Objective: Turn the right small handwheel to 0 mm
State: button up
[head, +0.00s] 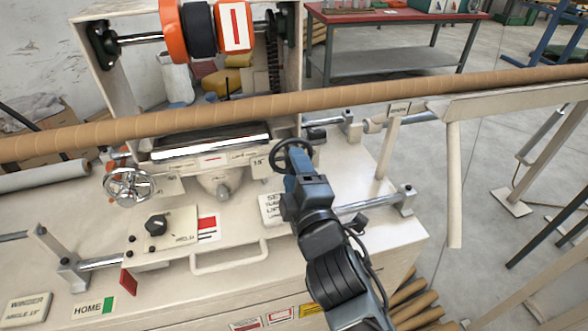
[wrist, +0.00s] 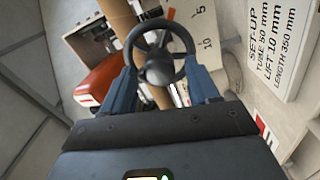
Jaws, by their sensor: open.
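The right small handwheel (head: 300,147) is a dark spoked wheel on the right of the winder head. In the wrist view the handwheel (wrist: 160,66) lies between the fingertips of my gripper (wrist: 160,80), with a finger close to each side of its lower rim. I cannot tell whether the fingers touch it. My gripper (head: 292,182) is open and reaches the wheel from the front. A scale plate (wrist: 203,28) beside the wheel shows 5 and 10. Its pointer cannot be made out.
A chrome handwheel (head: 112,186) stands to the left. A long cardboard tube (head: 380,91) crosses behind my gripper. A set-up card (wrist: 290,40) reads lift 10 mm. A black knob (head: 156,222) and a pale handle (head: 230,268) are in front.

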jog(key=s+d+b, duration=0.1)
jog(key=s, duration=0.6)
jog(key=shift+d, duration=0.15)
jog(key=w+m+b, duration=0.3)
jog(key=w+m, duration=0.4)
jog(key=m, duration=0.8)
jog(key=shift+w+a+m, duration=0.2)
jog(key=shift+a+m, duration=0.1)
jog(key=shift+a, duration=0.15)
jog(key=shift+r, duration=0.1)
